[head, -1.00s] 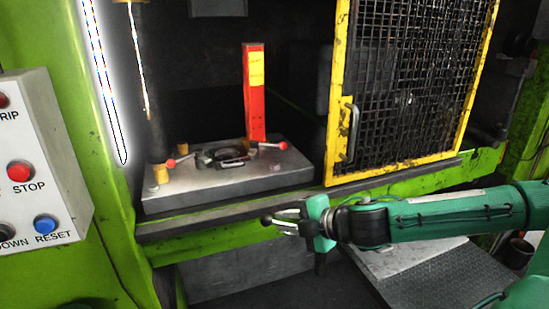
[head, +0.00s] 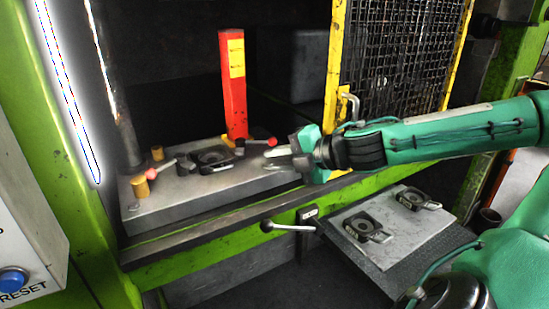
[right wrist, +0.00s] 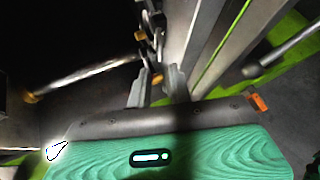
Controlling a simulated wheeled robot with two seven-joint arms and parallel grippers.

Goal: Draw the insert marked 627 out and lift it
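A dark round insert (head: 212,157) sits in the press's bed plate (head: 165,202), between two red-knobbed levers. Two more dark ring-shaped inserts with handles lie on a light plate at lower right, a rear one (head: 411,199) and a front one (head: 366,228). No number is legible on any of them. My right gripper (head: 278,160) is at the right end of the bed plate, right of the seated insert and apart from it. In the right wrist view its two fingers (right wrist: 157,85) stand apart with nothing clearly held. My left gripper is out of view.
The red-knobbed levers (head: 151,170) (head: 258,142) flank the seated insert. A red post (head: 233,85) stands behind it. A yellow-framed mesh guard (head: 405,55) is behind my right arm. A ball-ended lever (head: 285,227) sticks out below the bed's front edge.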

